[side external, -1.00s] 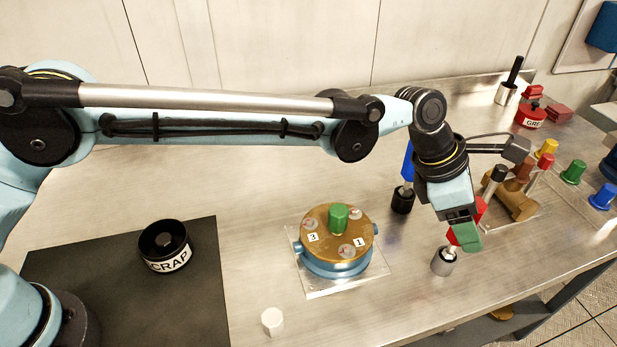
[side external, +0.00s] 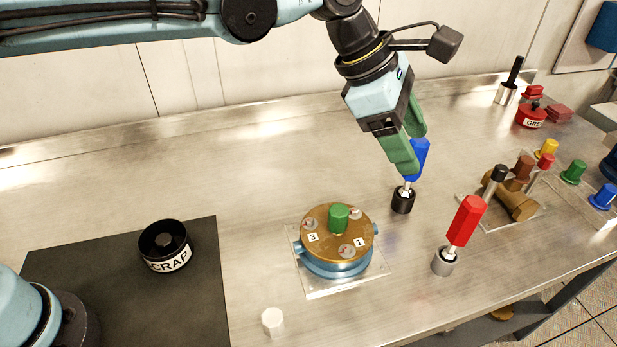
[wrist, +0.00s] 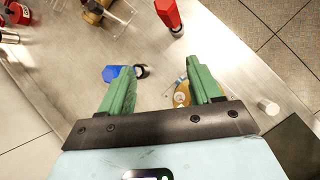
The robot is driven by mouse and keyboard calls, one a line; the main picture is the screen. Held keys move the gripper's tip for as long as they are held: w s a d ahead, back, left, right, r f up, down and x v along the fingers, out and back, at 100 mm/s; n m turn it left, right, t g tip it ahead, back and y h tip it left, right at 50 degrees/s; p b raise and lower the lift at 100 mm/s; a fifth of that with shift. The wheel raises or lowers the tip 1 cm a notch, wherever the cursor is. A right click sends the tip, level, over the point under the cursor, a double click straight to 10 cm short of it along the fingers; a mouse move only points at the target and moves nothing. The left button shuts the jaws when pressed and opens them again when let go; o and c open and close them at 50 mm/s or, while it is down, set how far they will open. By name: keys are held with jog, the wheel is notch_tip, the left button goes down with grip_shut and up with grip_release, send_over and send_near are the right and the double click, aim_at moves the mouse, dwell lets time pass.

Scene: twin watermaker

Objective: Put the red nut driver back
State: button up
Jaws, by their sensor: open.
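The red nut driver (side external: 466,220) stands slightly tilted in a silver round holder (side external: 443,262), with its red handle up; no gripper touches it. It also shows at the top of the wrist view (wrist: 168,13). The blue nut driver (side external: 419,158) stands in a black holder (side external: 403,200). My gripper (side external: 412,152) has green fingers, spread apart and empty, close to the blue handle. In the wrist view the blue driver (wrist: 116,73) appears beside the tip of the left finger, and part of it is hidden behind that finger.
A brass-topped round housing (side external: 322,225) with a green knob sits on a clear plate left of the drivers. A brass valve fitting (side external: 515,200) is at the right. A scrap cup (side external: 164,246) stands on a dark mat (side external: 80,275). A white cap (side external: 272,321) lies near the front.

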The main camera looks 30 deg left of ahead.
jog(key=s+a+r+m+t+y, duration=0.15)
jog(key=a+m, duration=0.45)
jog(key=a, duration=0.7)
jog(key=s+a+f+m+t+y, duration=0.1)
jog(key=s+a+f+m, duration=0.1)
jog(key=s+a+m, duration=0.2)
jog(key=s+a+f+m+t+y, duration=0.1)
jog(key=s+a+f+m+y, duration=0.1)
jog(key=a, duration=0.8)
jog(key=s+a+f+m+t+y, duration=0.1)
jog(key=s+a+f+m, duration=0.3)
jog(key=s+a+m, duration=0.2)
jog(key=shift+a+f+m+y, duration=0.3)
jog(key=shift+a+m, duration=0.2)
jog(key=shift+a, duration=0.6)
jog(key=shift+r, duration=0.1)
